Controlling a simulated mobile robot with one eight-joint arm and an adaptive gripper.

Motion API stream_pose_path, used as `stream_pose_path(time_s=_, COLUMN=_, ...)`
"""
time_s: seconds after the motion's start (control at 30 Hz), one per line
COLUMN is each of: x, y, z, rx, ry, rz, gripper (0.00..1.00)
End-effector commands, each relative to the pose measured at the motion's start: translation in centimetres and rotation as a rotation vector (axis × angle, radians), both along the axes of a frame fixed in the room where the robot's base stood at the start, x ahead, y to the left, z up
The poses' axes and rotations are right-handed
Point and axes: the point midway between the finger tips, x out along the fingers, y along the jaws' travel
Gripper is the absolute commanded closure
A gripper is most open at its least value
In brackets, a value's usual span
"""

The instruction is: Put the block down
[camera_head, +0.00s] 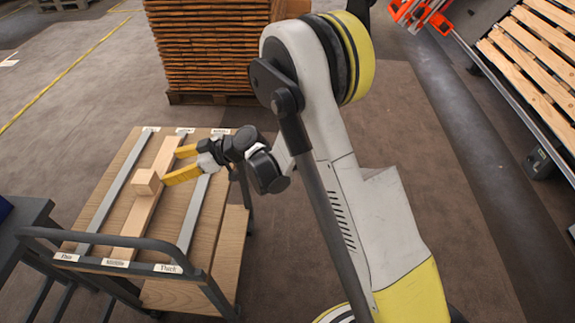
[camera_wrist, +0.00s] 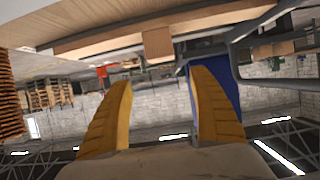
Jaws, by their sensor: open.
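The small pale wooden block (camera_head: 147,182) sits on a long wooden plank (camera_head: 135,218) that lies along the middle of the cart's top (camera_head: 93,198). My gripper (camera_head: 174,166) is open, with its yellow fingers pointing left toward the block from its right side. The fingers appear empty and apart from the block. In the wrist view, which looks upside down, the block (camera_wrist: 158,43) shows ahead, between and beyond the fingertips of my gripper (camera_wrist: 160,80). The exact gap between fingers and block is hard to tell.
Grey metal strips (camera_head: 115,182) run along the cart on both sides of the plank. Labels reading "Thin", "Middle" and "Thick" (camera_head: 168,268) mark its near edge, by a dark handle rail (camera_head: 110,241). Stacked pallets (camera_head: 205,50) stand behind. Bare floor lies right.

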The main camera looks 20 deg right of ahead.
Motion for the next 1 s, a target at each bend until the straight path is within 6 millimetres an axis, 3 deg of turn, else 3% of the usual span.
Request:
stream_pose_path(time_s=0.17, x=-1.0, y=-3.5, z=4.6, rx=-0.073, ry=0.103, rz=-0.109, gripper=0.29)
stream_pose_path(time_s=0.27, x=-2.8, y=-6.6, z=7.8, rx=-0.131, ry=0.184, rz=-0.212, gripper=0.29)
stream_pose_path(time_s=0.5, x=-9.5, y=-14.9, z=13.2, rx=-0.243, ry=0.343, rz=-0.502, gripper=0.29)
stream_pose_path(time_s=0.63, x=-14.2, y=-19.5, z=14.8, rx=-0.285, ry=0.405, rz=-0.675, gripper=0.29)
stream_pose_path(time_s=0.8, x=-20.4, y=-25.0, z=15.4, rx=-0.316, ry=0.452, rz=-0.901, gripper=0.29)
stream_pose_path(time_s=1.0, x=-25.1, y=-29.0, z=15.0, rx=-0.325, ry=0.469, rz=-1.079, gripper=0.29)
